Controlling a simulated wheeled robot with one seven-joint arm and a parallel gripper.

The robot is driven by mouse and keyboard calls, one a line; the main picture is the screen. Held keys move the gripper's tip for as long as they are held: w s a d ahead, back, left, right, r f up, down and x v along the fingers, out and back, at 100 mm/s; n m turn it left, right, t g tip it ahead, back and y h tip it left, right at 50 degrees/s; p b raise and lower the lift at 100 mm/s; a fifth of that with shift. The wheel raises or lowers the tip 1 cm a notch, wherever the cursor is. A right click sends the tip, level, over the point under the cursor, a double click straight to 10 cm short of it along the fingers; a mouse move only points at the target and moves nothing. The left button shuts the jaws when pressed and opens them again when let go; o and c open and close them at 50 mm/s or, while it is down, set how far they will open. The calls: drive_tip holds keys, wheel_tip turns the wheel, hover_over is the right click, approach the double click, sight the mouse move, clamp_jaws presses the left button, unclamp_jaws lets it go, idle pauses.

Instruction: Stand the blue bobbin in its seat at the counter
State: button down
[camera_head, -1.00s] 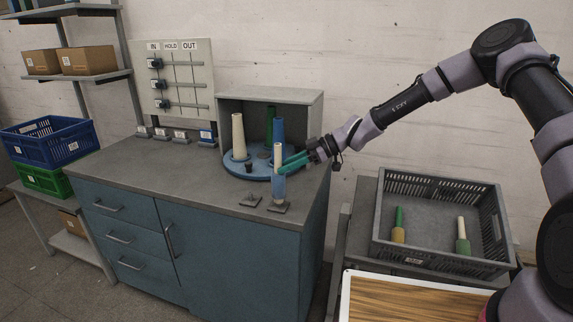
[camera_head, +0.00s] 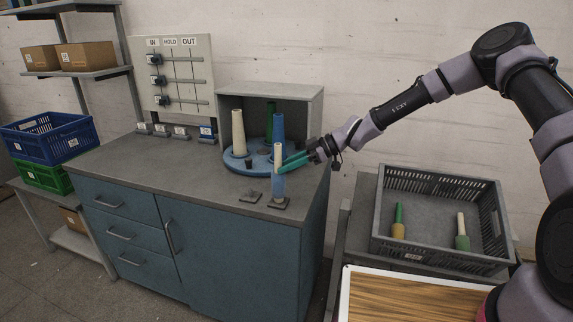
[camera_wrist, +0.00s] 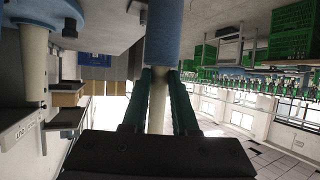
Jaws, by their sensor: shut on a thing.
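The blue bobbin (camera_head: 278,187) stands upright at the front right corner of the counter, with a cream upper stem. My gripper (camera_head: 284,164) reaches in from the right, its green fingers shut on the cream stem. The bobbin's blue base is over the right dark square seat (camera_head: 279,205). Whether it rests fully in it is hard to tell. In the wrist view, which is upside down, the blue part (camera_wrist: 163,35) meets the counter side at the top, and the stem runs between the fingers (camera_wrist: 160,95).
A blue turntable (camera_head: 236,165) with cream, green and blue cones stands close behind, inside a grey hood (camera_head: 301,107). A second square seat (camera_head: 250,196) is to the left. A grey crate (camera_head: 440,262) with two bobbins is right of the counter. The counter's left middle is clear.

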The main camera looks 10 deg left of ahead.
drive_tip(key=c, duration=0.6)
unclamp_jaws()
drive_tip(key=v, duration=1)
drive_tip(key=shift+d, duration=0.35)
drive_tip(key=shift+r, duration=0.1)
